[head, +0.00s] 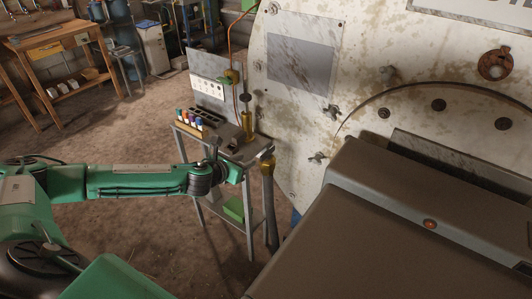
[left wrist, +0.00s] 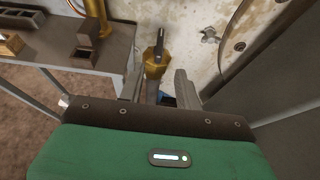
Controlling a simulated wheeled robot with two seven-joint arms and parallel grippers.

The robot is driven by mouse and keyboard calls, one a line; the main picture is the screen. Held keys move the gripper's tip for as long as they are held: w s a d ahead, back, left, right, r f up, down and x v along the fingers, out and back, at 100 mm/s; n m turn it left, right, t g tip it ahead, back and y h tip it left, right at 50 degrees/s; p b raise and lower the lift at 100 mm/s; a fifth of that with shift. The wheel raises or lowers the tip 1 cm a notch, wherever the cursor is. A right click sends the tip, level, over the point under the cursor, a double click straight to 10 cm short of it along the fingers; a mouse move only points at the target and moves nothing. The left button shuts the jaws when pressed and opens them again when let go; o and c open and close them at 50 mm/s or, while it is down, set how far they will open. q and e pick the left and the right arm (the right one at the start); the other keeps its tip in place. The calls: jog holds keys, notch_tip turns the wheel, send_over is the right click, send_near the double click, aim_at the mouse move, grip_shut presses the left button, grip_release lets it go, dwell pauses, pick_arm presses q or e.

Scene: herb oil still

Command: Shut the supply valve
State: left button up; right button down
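The supply valve appears as a brass fitting (head: 267,166) on a standing pipe, at the right end of the small metal table in the head view. In the left wrist view the brass valve body (left wrist: 154,62) is straight ahead, with a dark lever (left wrist: 161,38) pointing up and away in the picture. My left gripper (head: 243,160) is beside the valve, close to it. In the left wrist view its two fingers (left wrist: 158,78) are spread, one on each side of the valve's line, with nothing visibly clamped. Whether they touch it I cannot tell. My right gripper is not in view.
A large stained pale panel (head: 300,100) rises behind the valve. A bulky brown housing (head: 400,230) fills the lower right. The floor at left is open up to a wooden workbench (head: 55,42).

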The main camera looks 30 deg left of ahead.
aim_at(266, 153)
pick_arm(q)
jog(key=p+x, duration=0.1)
jog(key=x, duration=1.2)
jog(key=shift+w, duration=0.15)
grip_shut()
